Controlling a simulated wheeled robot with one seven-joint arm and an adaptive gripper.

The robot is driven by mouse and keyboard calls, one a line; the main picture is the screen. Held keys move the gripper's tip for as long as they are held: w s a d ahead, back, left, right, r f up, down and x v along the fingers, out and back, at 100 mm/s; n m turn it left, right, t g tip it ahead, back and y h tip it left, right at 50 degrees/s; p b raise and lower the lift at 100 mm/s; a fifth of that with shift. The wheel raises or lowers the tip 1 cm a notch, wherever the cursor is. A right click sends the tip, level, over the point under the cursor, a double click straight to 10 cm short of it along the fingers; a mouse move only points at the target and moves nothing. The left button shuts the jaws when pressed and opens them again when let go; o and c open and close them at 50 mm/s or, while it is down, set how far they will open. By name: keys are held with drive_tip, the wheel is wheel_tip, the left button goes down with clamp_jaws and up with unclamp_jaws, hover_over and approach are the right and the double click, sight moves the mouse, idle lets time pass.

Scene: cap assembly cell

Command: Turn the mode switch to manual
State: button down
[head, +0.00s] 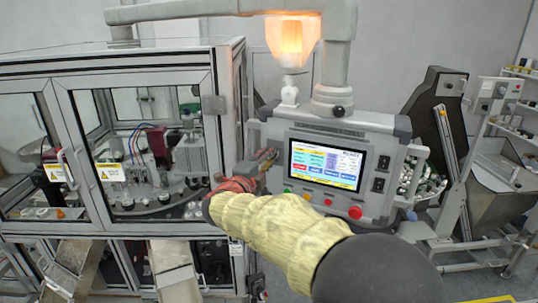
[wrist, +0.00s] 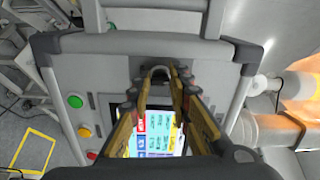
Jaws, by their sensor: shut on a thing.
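The mode switch (wrist: 159,71) appears in the wrist view as a small dark rounded knob on the grey control panel, beside the short edge of the lit screen. My gripper (wrist: 159,82) has its two yellow-and-black fingers on either side of this knob, shut on it. In the head view my gripper (head: 268,157) reaches the left part of the control panel (head: 282,133), left of the screen. The fingers hide the switch there. Its marks and which position it points to cannot be read.
The screen (head: 325,164) is lit. Below it sit a green button (head: 288,190) and a large red button (head: 355,212); the green one also shows in the wrist view (wrist: 75,101). A glazed machine enclosure (head: 140,150) stands close at left. A dark hopper (head: 436,110) stands at right.

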drive_tip(key=shift+f+n+p, duration=0.15)
drive_tip(key=shift+n+p, duration=2.15)
drive_tip(key=shift+n, duration=1.5)
drive_tip(key=c, duration=1.6)
unclamp_jaws()
drive_tip(key=shift+c, duration=0.2)
drive_tip(key=v, duration=1.2)
